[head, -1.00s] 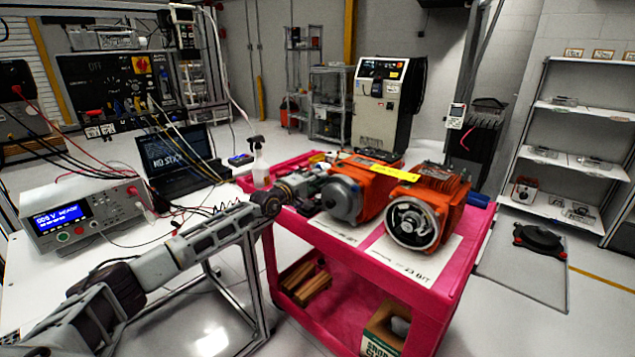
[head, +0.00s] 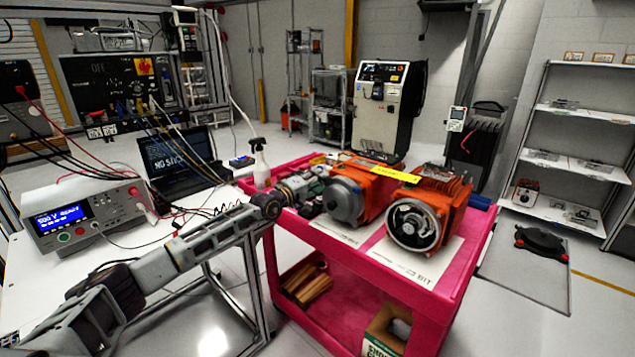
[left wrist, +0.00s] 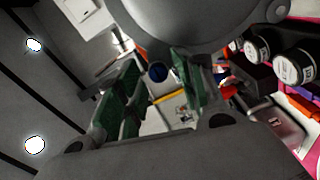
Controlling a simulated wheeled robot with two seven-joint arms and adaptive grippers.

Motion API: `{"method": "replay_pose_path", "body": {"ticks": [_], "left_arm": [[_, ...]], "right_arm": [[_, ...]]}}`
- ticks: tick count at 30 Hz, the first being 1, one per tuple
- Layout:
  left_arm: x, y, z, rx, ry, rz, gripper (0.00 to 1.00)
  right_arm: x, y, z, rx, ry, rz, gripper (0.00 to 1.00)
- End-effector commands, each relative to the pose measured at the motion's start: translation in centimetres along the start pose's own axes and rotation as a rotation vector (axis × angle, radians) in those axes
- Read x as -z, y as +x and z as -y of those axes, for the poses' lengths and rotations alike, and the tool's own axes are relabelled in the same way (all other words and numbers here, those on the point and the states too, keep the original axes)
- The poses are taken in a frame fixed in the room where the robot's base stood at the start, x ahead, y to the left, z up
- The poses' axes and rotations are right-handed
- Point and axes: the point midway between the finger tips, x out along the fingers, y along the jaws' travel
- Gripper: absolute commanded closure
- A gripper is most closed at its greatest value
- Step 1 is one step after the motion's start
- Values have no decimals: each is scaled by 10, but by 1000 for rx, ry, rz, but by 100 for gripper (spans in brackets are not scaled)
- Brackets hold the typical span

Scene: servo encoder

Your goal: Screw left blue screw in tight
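Two orange servo motors stand on a pink cart (head: 455,290). The left motor (head: 378,190) has a dark grey-blue round end; the right motor (head: 440,205) has an open metal ring face. My left gripper (head: 312,193) is beside the left motor, at its left. In the left wrist view my left gripper (left wrist: 155,98) has its green-padded fingers apart, with nothing visibly held between them. No blue screw is clear in the head view. My right gripper is out of view.
A spray bottle (head: 261,165) stands on the cart's far left corner. A yellow strip (head: 388,173) lies across the motors. A power supply (head: 85,215) and laptop (head: 175,160) with loose cables sit on the left bench. Paper sheets lie under the motors.

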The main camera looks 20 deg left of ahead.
Motion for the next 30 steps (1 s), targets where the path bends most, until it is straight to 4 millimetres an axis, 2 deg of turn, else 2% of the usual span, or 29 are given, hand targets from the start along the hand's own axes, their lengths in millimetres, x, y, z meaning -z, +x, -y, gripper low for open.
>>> {"method": "replay_pose_path", "body": {"ticks": [6, 16, 30], "left_arm": [[-2, 0, 2, 3, -2, 3, 59], [-2, -2, 0, 0, -2, 3, 59], [-2, -20, 1, 0, -4, 3, 59]], "right_arm": [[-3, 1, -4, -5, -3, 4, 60], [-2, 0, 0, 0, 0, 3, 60], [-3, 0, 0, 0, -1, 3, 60]]}}
